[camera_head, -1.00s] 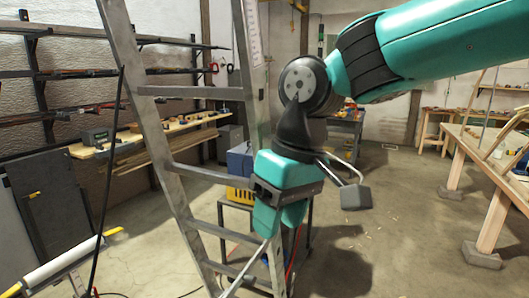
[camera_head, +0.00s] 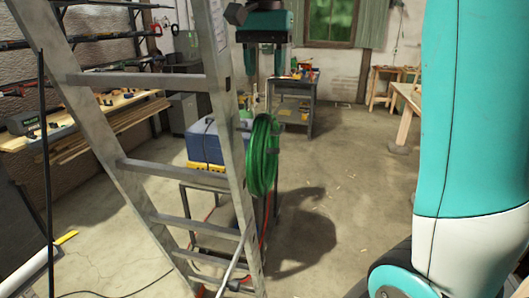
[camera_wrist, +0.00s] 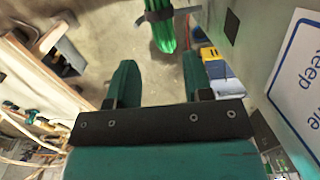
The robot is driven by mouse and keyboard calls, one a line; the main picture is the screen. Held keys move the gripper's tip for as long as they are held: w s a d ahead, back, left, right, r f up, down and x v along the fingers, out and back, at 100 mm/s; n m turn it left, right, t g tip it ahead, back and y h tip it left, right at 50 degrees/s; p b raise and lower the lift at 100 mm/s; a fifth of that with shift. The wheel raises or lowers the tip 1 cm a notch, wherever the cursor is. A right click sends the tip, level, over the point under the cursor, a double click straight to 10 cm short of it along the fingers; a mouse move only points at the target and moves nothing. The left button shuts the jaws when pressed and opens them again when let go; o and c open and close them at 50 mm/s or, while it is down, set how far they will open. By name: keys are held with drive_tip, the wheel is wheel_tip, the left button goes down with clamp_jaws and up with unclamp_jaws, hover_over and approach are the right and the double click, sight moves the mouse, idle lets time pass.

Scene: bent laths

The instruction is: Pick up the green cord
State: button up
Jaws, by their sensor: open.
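The green cord (camera_head: 263,155) is a looped coil hanging beside the right rail of the aluminium ladder (camera_head: 222,110), which hides part of its left side. In the wrist view the cord (camera_wrist: 164,36) shows at the top with a dark band around it. My gripper (camera_head: 265,68) is above the coil in the head view, with its fingers pointing down. In the wrist view my gripper (camera_wrist: 157,72) is open and empty, and the cord is beyond the fingertips, not between them.
A blue box (camera_head: 205,142) stands on a cart behind the ladder. A tool trolley (camera_head: 292,105) stands further back. A white sign (camera_wrist: 300,80) is at the right in the wrist view. Open concrete floor (camera_head: 345,190) lies right of the coil.

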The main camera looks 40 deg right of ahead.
hover_over(265, 113)
wheel_tip(265, 113, down, 5)
drive_tip(key=shift+r+p, duration=0.15)
drive_tip(key=shift+p, duration=0.3)
drive_tip(key=shift+w+d+f+p, duration=0.1)
drive_tip(key=shift+f+p, duration=0.5)
drive_tip(key=shift+f, duration=0.75)
drive_tip(key=shift+w+d+f+p, duration=0.1)
drive_tip(key=shift+f+p, duration=0.45)
drive_tip(key=shift+f, duration=0.75)
clamp_jaws()
